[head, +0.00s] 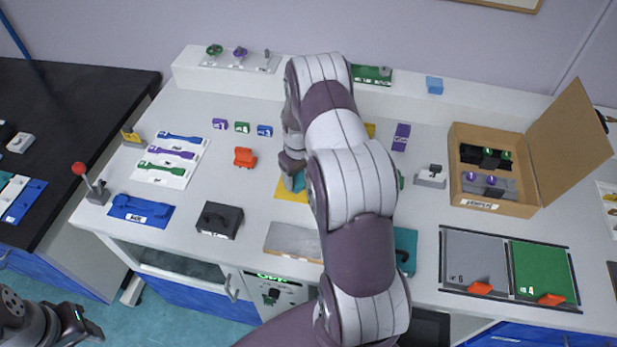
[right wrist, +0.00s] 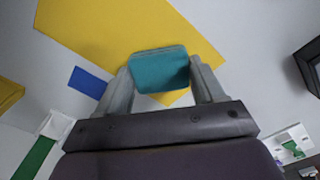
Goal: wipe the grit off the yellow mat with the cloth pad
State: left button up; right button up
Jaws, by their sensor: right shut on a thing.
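The yellow mat (head: 286,193) lies on the white bench, mostly hidden behind my right arm in the head view. It shows larger in the right wrist view (right wrist: 95,32). My right gripper (head: 294,182) is shut on the teal cloth pad (right wrist: 158,68), with a finger on each side of it in the right wrist view. The pad is over the mat near one edge; I cannot tell whether it touches. No grit can be made out on the visible part of the mat. My left gripper (head: 88,330) is at the lower left, away from the bench top; its jaw opening is unclear.
An orange block (head: 244,157) and a dark grey block (head: 219,220) sit left of the mat. A grey metal plate (head: 290,241) lies in front of it. An open cardboard box (head: 494,208) stands at the right, behind grey (head: 472,256) and green (head: 543,267) panels.

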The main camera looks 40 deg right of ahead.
jog(key=shift+d+r+p, duration=0.1)
jog(key=shift+r+p, duration=0.4)
jog(key=shift+r, duration=0.1)
notch_tip(320, 180, up, 5)
jog(key=p, duration=0.3)
jog(key=shift+p, duration=0.3)
notch_tip(320, 180, up, 3)
jog(key=shift+s+f+p, duration=0.1)
jog(key=shift+p, duration=1.05)
